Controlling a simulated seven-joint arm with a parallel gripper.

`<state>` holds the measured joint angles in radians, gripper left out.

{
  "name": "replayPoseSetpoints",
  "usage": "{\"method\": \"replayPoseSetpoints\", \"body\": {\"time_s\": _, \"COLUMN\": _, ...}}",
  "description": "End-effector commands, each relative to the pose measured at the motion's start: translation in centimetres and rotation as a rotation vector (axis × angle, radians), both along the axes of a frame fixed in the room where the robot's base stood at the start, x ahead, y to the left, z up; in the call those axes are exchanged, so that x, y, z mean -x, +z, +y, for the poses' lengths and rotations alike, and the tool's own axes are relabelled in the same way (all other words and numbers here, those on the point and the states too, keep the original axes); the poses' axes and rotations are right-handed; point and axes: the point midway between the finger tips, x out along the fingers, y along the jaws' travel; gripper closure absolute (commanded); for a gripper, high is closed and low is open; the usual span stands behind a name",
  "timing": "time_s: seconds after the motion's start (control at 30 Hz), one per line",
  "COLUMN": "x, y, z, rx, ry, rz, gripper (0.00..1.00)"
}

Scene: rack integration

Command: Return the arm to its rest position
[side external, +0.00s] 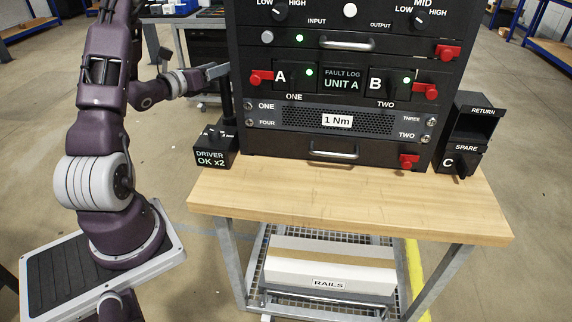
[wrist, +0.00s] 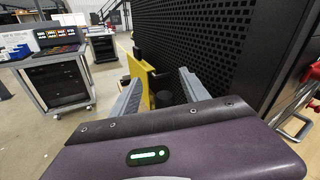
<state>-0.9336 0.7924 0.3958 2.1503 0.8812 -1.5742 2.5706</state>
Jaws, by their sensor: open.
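My gripper (side external: 216,72) is at the left side of the black rack (side external: 340,150), level with its upper part. The perforated side wall of the rack (wrist: 215,40) rises close to the right finger; I cannot tell the exact gap. My purple arm stands upright on its base at the left in the side external view.
The driver holder (side external: 212,150) stands on the wooden bench (side external: 450,200), below my gripper. A return bin and spare unit (side external: 470,135) sit at the bench's right. Red latches (side external: 260,78) stick out from the rack front. A wheeled cart (wrist: 55,75) stands farther off on open floor.

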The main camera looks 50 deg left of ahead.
Motion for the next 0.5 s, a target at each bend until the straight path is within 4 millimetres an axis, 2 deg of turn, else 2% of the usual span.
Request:
{"method": "replayPoseSetpoints", "body": {"time_s": 0.03, "x": -1.3, "y": 2.3, "z": -0.2, "rx": 0.125, "ry": 0.068, "rz": 0.007, "gripper": 0.47}}
{"method": "replayPoseSetpoints", "body": {"time_s": 0.1, "x": -1.7, "y": 3.8, "z": -0.4, "rx": 0.364, "ry": 0.21, "rz": 0.016, "gripper": 0.47}}
{"method": "replayPoseSetpoints", "body": {"time_s": 0.17, "x": -1.2, "y": 4.2, "z": -1.2, "rx": 0.566, "ry": 0.337, "rz": 0.017, "gripper": 0.47}}
{"method": "replayPoseSetpoints", "body": {"time_s": 0.27, "x": 0.7, "y": 4.7, "z": -3.6, "rx": 0.889, "ry": 0.56, "rz": -0.018, "gripper": 0.47}}
{"method": "replayPoseSetpoints", "body": {"time_s": 0.37, "x": 4.0, "y": 5.0, "z": -7.9, "rx": 1.218, "ry": 0.81, "rz": -0.084, "gripper": 0.47}}
{"method": "replayPoseSetpoints", "body": {"time_s": 0.43, "x": 7.2, "y": 5.1, "z": -12.8, "rx": 1.466, "ry": 1.015, "rz": -0.146, "gripper": 0.47}}
{"method": "replayPoseSetpoints", "body": {"time_s": 0.47, "x": 7.9, "y": 5.6, "z": -15.9, "rx": 1.581, "ry": 1.062, "rz": -0.18, "gripper": 0.47}}
{"method": "replayPoseSetpoints", "body": {"time_s": 0.5, "x": 8.4, "y": 6.5, "z": -19.8, "rx": 1.718, "ry": 1.084, "rz": -0.215, "gripper": 0.47}}
